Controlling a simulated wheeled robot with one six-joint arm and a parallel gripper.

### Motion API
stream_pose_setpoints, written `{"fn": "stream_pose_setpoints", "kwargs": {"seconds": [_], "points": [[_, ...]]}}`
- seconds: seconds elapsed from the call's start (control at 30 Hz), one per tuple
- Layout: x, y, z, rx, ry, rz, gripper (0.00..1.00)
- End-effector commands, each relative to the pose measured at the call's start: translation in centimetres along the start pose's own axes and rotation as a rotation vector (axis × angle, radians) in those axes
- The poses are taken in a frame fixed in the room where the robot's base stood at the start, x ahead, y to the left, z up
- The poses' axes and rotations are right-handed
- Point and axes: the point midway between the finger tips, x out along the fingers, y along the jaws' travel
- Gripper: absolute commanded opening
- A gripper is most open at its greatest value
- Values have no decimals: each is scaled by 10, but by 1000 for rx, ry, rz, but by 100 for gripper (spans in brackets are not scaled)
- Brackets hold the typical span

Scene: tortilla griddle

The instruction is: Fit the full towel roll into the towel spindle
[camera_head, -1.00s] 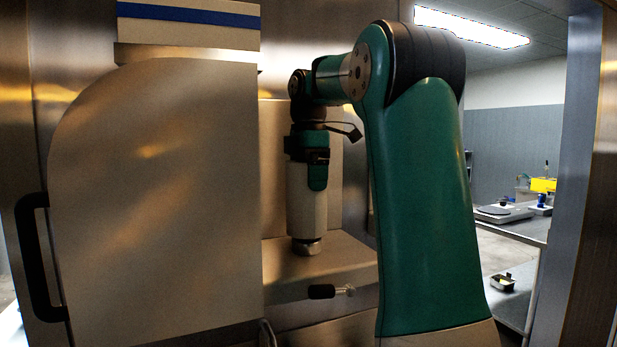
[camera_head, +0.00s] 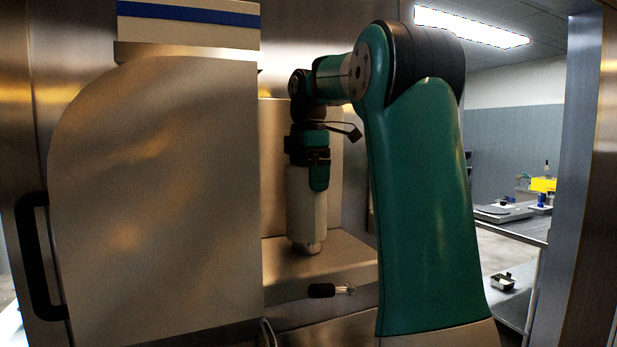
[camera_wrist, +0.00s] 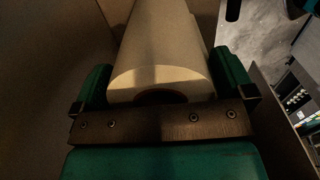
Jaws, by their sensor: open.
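The full towel roll (camera_head: 303,205) is a pale upright cylinder above the steel ledge in the head view. A short metal stub (camera_head: 314,248) shows just under it; I take this as the base of the towel spindle, whose rod is hidden. My gripper (camera_head: 317,178) points down around the roll's upper end. In the wrist view, the roll (camera_wrist: 160,60) lies between the green fingers of my gripper (camera_wrist: 163,80), which are open with narrow gaps beside it. The roll's dark core opening is partly covered by the palm.
A steel ledge (camera_head: 345,262) lies under the roll, with a back panel behind. A small black-handled lever (camera_head: 322,291) sticks out at its front. A large rounded metal cover (camera_head: 155,200) stands close on the left. A counter with scales (camera_head: 505,214) is far right.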

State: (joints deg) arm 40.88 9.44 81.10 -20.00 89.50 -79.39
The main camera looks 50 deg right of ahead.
Motion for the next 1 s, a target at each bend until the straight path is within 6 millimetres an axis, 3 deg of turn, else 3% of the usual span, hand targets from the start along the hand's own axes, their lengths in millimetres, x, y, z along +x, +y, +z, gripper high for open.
{"fn": "stream_pose_setpoints", "kwargs": {"seconds": [0.8, 1.0], "points": [[-143, 0, 0, 0, 0, 1, 100], [-164, 0, 1, 0, 0, 0, 100]]}}
